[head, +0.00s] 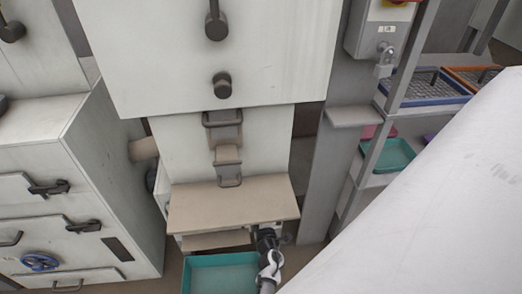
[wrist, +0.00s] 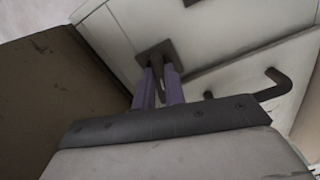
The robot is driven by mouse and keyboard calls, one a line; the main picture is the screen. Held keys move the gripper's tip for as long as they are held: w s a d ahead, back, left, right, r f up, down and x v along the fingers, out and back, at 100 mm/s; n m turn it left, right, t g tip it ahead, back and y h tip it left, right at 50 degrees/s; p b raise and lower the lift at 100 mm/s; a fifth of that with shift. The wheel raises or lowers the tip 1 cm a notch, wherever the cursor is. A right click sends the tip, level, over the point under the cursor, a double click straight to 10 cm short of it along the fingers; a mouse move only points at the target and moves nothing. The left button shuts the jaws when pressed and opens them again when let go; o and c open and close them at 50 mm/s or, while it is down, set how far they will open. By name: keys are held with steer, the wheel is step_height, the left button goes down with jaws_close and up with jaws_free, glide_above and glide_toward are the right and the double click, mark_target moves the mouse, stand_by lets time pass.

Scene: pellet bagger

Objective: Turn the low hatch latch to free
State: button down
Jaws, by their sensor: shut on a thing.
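In the wrist view the low hatch latch (wrist: 155,52) is a dark square plate with a dark lever on a pale panel. My gripper (wrist: 159,78) has its two purple fingers on either side of the lever, shut on it. The lever is mostly hidden between the fingers, so its exact angle is hard to read. In the head view my gripper (head: 265,240) is low at the machine's front, beneath the tan shelf's right part. There the latch and fingertips cannot be made out.
A dark hooked handle (wrist: 272,85) sticks out right of the fingers, and a brown surface (wrist: 60,100) stands close on the left. In the head view the tan shelf (head: 230,203) overhangs the low area. A teal bin (head: 215,275) lies just left of my gripper.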

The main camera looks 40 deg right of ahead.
steer(key=shift+w+r+m+p, duration=0.1)
steer(key=shift+m+p, duration=3.55)
steer(key=shift+m, duration=3.85)
steer(key=c, duration=1.5)
jaws_free()
steer(key=shift+c, duration=0.2)
steer(key=shift+o, duration=0.4)
